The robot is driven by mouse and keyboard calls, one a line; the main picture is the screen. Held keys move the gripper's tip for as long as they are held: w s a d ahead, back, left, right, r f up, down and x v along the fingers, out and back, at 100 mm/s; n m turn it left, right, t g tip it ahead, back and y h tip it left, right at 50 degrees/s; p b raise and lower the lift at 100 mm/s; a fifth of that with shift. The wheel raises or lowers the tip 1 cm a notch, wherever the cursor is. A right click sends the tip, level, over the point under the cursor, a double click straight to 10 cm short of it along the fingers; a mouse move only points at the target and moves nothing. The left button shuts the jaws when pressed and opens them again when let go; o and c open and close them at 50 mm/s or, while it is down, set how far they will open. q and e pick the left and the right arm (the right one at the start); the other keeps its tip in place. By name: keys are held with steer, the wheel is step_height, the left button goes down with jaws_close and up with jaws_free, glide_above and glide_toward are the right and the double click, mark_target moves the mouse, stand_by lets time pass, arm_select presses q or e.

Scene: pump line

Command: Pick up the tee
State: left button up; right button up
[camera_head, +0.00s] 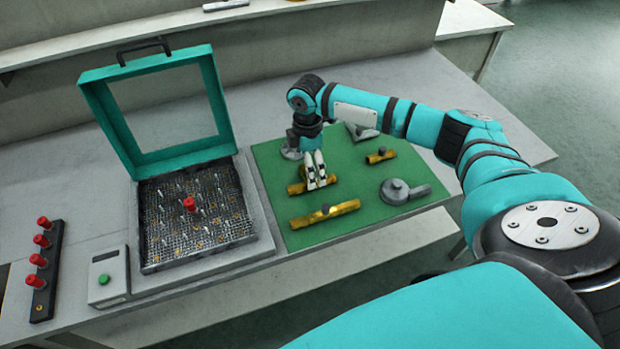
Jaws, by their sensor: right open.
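A brass pipe piece (296,188) lies on the green mat (290,241), with its middle hidden by my right gripper (319,184). I cannot tell from its visible ends whether it is the tee. My right gripper points down over this piece, open, its fingers at the piece's middle; contact is unclear. A longer brass pipe piece (345,207) with a raised middle part lies nearer the front. A shorter brass piece (373,159) with a small raised middle part lies to the right, farther back. My left gripper is out of view.
A grey round housing (395,188) sits at the mat's right; another grey part (291,154) is behind the gripper. Left of the mat stands a teal-lidded open case (263,243) with a pin bed. A dark strip with red knobs (40,261) lies far left.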

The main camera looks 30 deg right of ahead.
steer(key=shift+s+f, duration=0.1)
steer(key=shift+f, duration=1.45)
steer(key=shift+c, duration=0.4)
steer(key=shift+r, duration=0.1)
steer(key=c, duration=1.4)
